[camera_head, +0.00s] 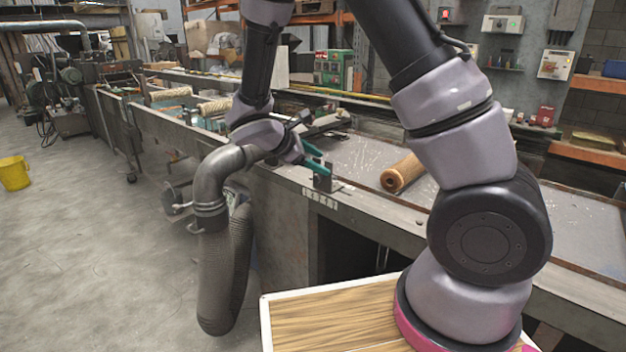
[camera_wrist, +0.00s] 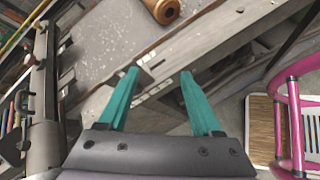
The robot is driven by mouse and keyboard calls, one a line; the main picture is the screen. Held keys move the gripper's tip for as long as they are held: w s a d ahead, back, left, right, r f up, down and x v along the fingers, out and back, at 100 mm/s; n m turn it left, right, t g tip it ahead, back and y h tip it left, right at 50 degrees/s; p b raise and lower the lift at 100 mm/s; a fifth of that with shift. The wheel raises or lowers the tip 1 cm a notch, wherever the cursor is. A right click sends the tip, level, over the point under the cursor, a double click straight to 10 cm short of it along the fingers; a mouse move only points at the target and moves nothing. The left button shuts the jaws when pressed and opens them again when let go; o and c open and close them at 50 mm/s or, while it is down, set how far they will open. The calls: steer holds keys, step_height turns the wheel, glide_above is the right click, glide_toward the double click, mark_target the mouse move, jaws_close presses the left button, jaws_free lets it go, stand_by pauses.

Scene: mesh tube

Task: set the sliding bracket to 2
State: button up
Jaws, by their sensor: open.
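The sliding bracket (camera_head: 323,181) is a small grey upright metal piece on the front edge of the bench. A white strip with dark marks (camera_head: 320,199) lies on the bench front just below it; its numbers are too small to read. My gripper (camera_head: 316,164) has teal fingers and is open beside the bracket, at its upper left. In the wrist view my gripper (camera_wrist: 159,73) has its fingers spread over the bench edge. A dark part of the bracket (camera_wrist: 146,73) shows by the left fingertip; I cannot tell whether they touch.
A brown roll (camera_head: 402,173) lies on the bench top to the right of the bracket; it also shows in the wrist view (camera_wrist: 163,10). A large grey duct (camera_head: 216,250) hangs in front of the bench. A yellow bucket (camera_head: 14,173) stands on open floor at far left.

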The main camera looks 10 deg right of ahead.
mark_target(316, 179)
steer(key=w+a+f+n+t, duration=0.3)
steer(key=a+f+n+t, duration=0.1)
steer(key=a+f+n, duration=0.2)
steer(key=shift+h, duration=0.3)
steer(key=x, duration=1)
steer(key=shift+w+a+f, duration=0.1)
steer(key=shift+w+f, duration=0.1)
steer(key=shift+f, duration=0.05)
jaws_close()
stand_by(0.5)
